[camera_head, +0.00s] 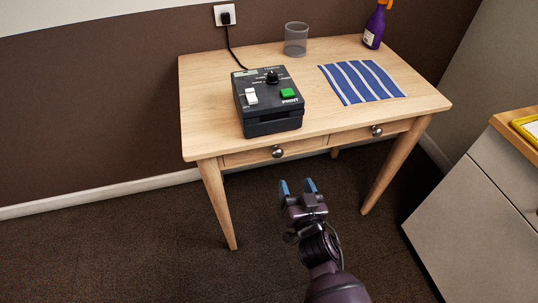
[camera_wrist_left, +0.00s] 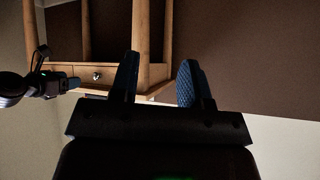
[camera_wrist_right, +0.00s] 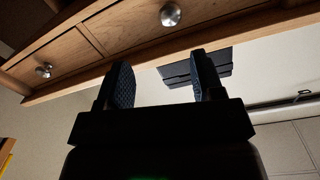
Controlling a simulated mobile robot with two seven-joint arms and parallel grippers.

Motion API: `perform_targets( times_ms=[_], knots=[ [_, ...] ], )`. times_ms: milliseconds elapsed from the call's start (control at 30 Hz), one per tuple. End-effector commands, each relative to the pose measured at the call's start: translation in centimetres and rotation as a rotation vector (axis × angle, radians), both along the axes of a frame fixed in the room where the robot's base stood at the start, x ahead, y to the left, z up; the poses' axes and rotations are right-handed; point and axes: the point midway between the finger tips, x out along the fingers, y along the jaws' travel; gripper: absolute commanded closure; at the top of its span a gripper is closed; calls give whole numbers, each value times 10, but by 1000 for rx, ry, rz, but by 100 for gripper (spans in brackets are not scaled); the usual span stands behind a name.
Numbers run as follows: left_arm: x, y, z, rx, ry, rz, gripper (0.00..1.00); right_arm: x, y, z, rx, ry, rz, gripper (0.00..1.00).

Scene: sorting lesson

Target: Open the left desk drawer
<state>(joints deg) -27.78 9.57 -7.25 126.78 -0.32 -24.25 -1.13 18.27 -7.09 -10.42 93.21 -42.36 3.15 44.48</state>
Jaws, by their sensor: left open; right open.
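The left desk drawer (camera_head: 250,157) is closed under the desk's front edge, with a round metal knob (camera_head: 277,152). My right gripper (camera_head: 298,187) is open and empty in front of and below this knob, apart from it. In the right wrist view, which looks upside down, the left drawer's knob (camera_wrist_right: 170,15) lies beyond the open fingers (camera_wrist_right: 160,85). My left gripper (camera_wrist_left: 158,75) is out of the head view. Its own wrist view shows it open and empty, with the left drawer's knob (camera_wrist_left: 97,76) farther off and my right gripper at the picture's left.
The right drawer (camera_head: 350,136) is also closed, with a similar knob (camera_head: 376,131). On the desk (camera_head: 220,105) are a black device (camera_head: 270,105), a clear cup (camera_head: 296,39), a blue striped cloth (camera_head: 362,82) and a purple spray bottle (camera_head: 375,28). A pale cabinet (camera_head: 465,220) stands at right.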

Motion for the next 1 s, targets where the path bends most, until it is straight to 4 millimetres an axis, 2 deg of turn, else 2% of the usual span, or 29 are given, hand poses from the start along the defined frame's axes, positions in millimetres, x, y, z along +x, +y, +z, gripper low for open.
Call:
perform_targets(
  times_ms=[33,367,800,1000],
  knots=[
    [-2,-1,-6,0,10,-2,57,2,6,-8,7,4,10,39],
    [-1,-2,-6,5,10,-9,57,24,18,-4,16,-10,21,39],
    [6,-6,-8,23,-9,-38,57,79,36,-6,15,-8,21,39],
    [7,-7,-8,31,-15,-48,57,98,42,-6,14,-7,20,39]
  ],
)
